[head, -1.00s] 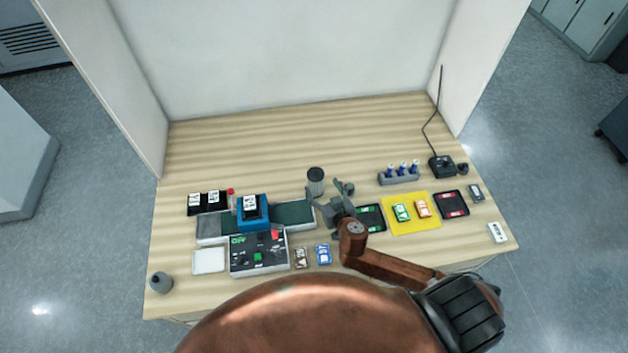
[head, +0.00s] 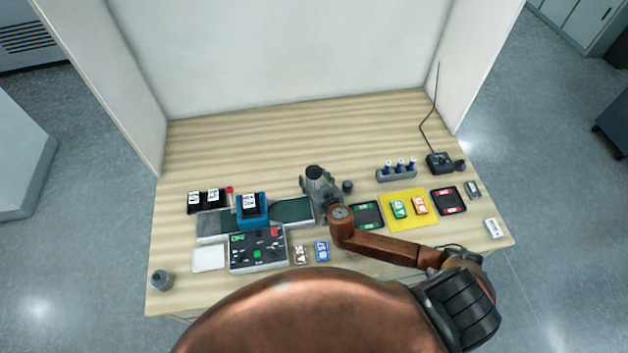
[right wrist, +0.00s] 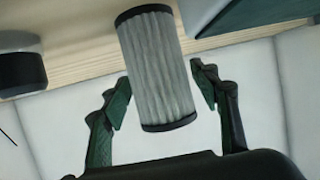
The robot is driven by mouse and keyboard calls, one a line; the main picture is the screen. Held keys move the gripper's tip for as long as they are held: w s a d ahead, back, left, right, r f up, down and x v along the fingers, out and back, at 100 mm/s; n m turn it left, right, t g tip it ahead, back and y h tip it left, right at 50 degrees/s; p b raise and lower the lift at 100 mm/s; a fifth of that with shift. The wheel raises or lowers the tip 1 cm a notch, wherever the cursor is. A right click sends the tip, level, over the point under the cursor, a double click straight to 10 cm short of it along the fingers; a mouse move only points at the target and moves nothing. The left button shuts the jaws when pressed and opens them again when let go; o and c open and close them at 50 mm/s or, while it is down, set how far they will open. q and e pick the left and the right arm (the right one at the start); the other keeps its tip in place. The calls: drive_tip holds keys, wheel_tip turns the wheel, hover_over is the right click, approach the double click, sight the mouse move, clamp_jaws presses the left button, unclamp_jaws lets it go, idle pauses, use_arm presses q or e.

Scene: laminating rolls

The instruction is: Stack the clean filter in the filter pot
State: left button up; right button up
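The filter (head: 314,172), a pleated grey cylinder with dark end caps, stands on the table right of the blue-topped machine. My right gripper (head: 316,187) is around it. In the right wrist view the filter (right wrist: 157,70) is between the two green-padded fingers (right wrist: 162,92), which are spread with a narrow gap showing on each side. A small dark cylinder (head: 347,186) stands just right of the gripper; it may also be the dark round thing (right wrist: 22,70) in the right wrist view. A grey pot-like object (head: 162,280) stands at the front left corner. I cannot tell which is the filter pot. My left gripper is out of view.
A control panel (head: 257,262) lies in front of the machine. A dark tray (head: 367,229) and a yellow mat (head: 388,222) with cards are to the right. A rack of blue-topped bottles (head: 396,176) and an antenna box (head: 439,170) stand behind. The back of the table is clear.

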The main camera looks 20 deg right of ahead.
sight(314, 175)
drive_tip(key=c, duration=1)
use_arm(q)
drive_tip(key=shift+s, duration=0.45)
use_arm(e)
drive_tip(key=shift+r, duration=0.5)
drive_tip(key=r, duration=0.2)
drive_tip(key=shift+s+a+r+b, duration=0.15)
drive_tip(key=shift+a+r+b, duration=0.05)
drive_tip(key=shift+r+b, duration=0.15)
drive_tip(key=s+a+r, duration=0.1)
drive_tip(key=s+r, duration=0.1)
drive_tip(key=r, duration=0.1)
drive_tip(key=s+a+r, duration=0.1)
drive_tip(key=r, duration=0.1)
drive_tip(key=shift+s+a+r, duration=0.15)
drive_tip(key=shift+s+a, duration=0.15)
drive_tip(key=shift+s, duration=0.05)
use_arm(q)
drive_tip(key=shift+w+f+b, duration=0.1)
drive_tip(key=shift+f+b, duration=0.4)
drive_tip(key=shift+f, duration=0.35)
use_arm(e)
drive_tip(key=s+a+r, duration=0.1)
drive_tip(key=s, duration=0.1)
drive_tip(key=s+a+r, duration=0.1)
drive_tip(key=s+a, duration=0.1)
drive_tip(key=s, duration=0.1)
drive_tip(key=s+a+r, duration=0.2)
drive_tip(key=shift+s, duration=0.25)
